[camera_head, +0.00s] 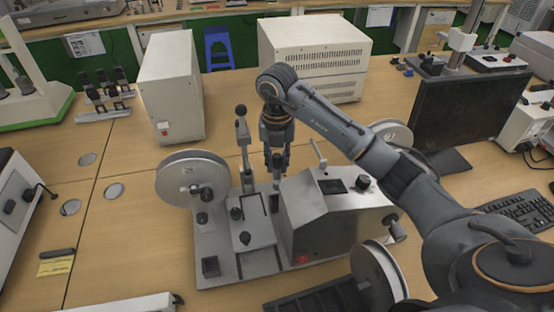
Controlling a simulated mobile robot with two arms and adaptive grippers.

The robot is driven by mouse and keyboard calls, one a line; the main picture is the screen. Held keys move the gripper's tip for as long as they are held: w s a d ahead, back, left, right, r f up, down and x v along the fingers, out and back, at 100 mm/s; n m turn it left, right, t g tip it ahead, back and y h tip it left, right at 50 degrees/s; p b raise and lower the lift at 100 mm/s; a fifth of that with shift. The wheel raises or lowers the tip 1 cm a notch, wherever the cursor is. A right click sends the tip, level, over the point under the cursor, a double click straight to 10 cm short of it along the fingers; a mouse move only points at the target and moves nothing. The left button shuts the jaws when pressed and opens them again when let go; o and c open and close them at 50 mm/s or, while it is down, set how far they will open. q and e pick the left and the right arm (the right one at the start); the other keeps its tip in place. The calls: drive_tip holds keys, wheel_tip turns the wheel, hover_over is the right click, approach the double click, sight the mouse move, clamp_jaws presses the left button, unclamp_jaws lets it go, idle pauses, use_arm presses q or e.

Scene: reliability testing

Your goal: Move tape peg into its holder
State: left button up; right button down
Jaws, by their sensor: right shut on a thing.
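My right gripper (276,160) points down over the back of the grey tape machine (215,262), beside a thin upright post (243,140) with a dark knob. It is shut on a small, thin part, which I take for the tape peg; the fingers hide most of it. I cannot tell whether it touches the machine. The machine has a large grey reel (176,172) at its left and a sloped housing (318,222) at its right. Which part is the peg's holder is not clear. My left gripper is out of view.
A tall white box (172,85) and a wide vented box (315,45) stand behind the machine. A dark rack with knobbed pegs (104,92) is at the left back. A monitor (468,108) and keyboard (520,208) are at the right.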

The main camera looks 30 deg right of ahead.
sight(277, 171)
drive_tip(key=shift+f+b, duration=0.9)
drive_tip(key=shift+f, duration=0.8)
